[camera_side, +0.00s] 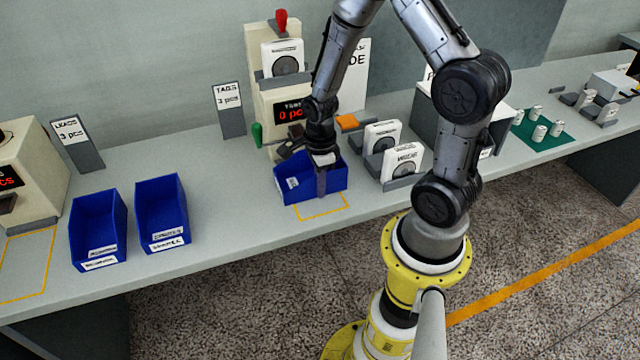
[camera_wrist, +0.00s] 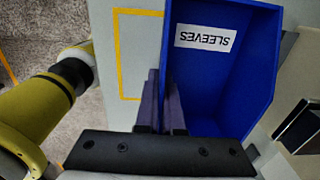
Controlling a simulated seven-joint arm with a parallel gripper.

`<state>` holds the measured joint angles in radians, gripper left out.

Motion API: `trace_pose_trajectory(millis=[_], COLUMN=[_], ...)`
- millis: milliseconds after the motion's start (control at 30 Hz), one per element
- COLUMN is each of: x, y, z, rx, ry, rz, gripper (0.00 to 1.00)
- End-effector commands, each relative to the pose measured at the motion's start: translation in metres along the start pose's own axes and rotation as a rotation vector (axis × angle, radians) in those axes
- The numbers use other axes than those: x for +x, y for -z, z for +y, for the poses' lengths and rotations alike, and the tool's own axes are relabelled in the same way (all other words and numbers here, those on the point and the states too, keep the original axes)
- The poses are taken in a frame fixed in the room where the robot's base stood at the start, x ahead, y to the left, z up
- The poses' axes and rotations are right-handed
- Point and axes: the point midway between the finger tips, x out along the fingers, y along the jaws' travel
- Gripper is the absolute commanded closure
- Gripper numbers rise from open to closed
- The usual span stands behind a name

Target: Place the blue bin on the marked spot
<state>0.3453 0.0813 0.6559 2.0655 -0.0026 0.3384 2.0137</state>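The blue bin (camera_side: 295,185) stands near the bench's front edge, below my gripper (camera_side: 322,178). In the wrist view the bin (camera_wrist: 215,85) shows a white "SLEEVES" label inside and looks empty. My gripper (camera_wrist: 163,100) has one finger outside and one inside the bin's near wall, closed on that wall. The marked spot, a yellow outline (camera_side: 322,214), shows in front of the bin; its rear part is hidden by the bin. It also shows in the wrist view (camera_wrist: 121,55), running under the bin. I cannot tell whether the bin touches the bench.
Two other blue bins (camera_side: 98,230) (camera_side: 163,213) stand to the left, near another yellow outline (camera_side: 50,265). A cream machine (camera_side: 265,90) with a green knob stands behind the held bin. White-faced boxes in grey holders (camera_side: 402,163) stand close to its right. Bench to its left is clear.

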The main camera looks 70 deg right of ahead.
Motion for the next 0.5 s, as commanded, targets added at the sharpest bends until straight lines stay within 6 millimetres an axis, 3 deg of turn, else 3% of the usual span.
trace_pose_trajectory(millis=[33, 100, 200, 500], x=[0.0017, 0.0012, 0.0011, 0.0], y=[0.0, 0.0, 0.0, 0.0], z=[0.0001, 0.0001, 0.0001, -0.0001], rx=[0.0, 0.0, 0.0, 0.0], ry=[-0.001, -0.001, -0.001, 0.0], rz=[0.0, 0.0, 0.0, 0.0], gripper=[1.0, 0.83, 0.65, 0.65])
